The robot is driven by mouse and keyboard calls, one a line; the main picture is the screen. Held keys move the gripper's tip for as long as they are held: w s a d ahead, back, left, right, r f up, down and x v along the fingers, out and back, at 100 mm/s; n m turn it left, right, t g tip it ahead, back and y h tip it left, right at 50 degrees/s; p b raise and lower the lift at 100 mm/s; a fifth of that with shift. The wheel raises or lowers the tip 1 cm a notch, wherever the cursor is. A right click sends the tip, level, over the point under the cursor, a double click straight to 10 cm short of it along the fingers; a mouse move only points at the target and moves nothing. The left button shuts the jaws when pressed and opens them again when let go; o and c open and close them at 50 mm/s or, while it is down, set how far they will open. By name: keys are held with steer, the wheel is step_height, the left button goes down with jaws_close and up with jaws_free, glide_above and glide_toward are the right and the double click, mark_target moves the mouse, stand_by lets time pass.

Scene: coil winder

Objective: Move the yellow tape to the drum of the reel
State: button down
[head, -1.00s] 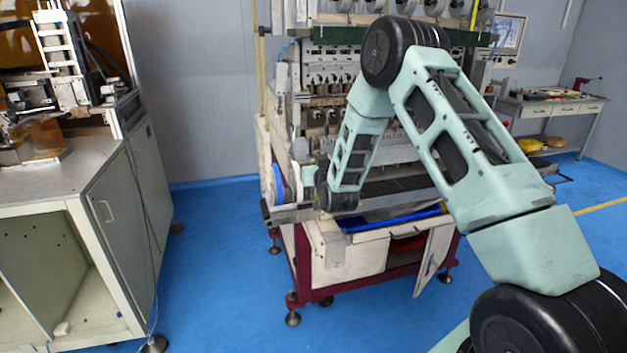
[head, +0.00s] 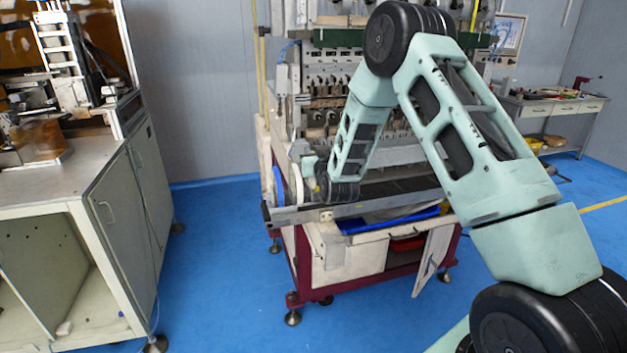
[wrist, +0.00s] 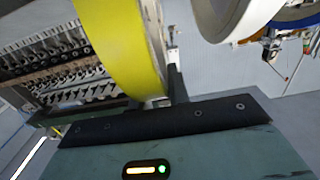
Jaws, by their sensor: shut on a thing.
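The yellow tape (wrist: 122,45) is a large roll at the top middle of the wrist view, against my gripper (wrist: 172,82). My gripper is shut on it, though only part of the dark fingers shows. In the head view my gripper (head: 309,168) is at the left end of the winding machine, beside the reel. The tape is only a small yellow patch there. The reel shows a blue disc (head: 278,184) and a white disc (head: 294,184). In the wrist view the white disc (wrist: 228,14) is right of the tape, apart from it in the picture. The drum is not clearly visible.
The winding machine's front rail (head: 370,208) runs just below my wrist. A blue tray (head: 395,218) lies under the rail. A grey cabinet (head: 112,205) stands at the left, with open blue floor between it and the machine.

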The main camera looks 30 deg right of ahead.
steer(key=shift+r+p, duration=1)
steer(key=shift+r, duration=1.5)
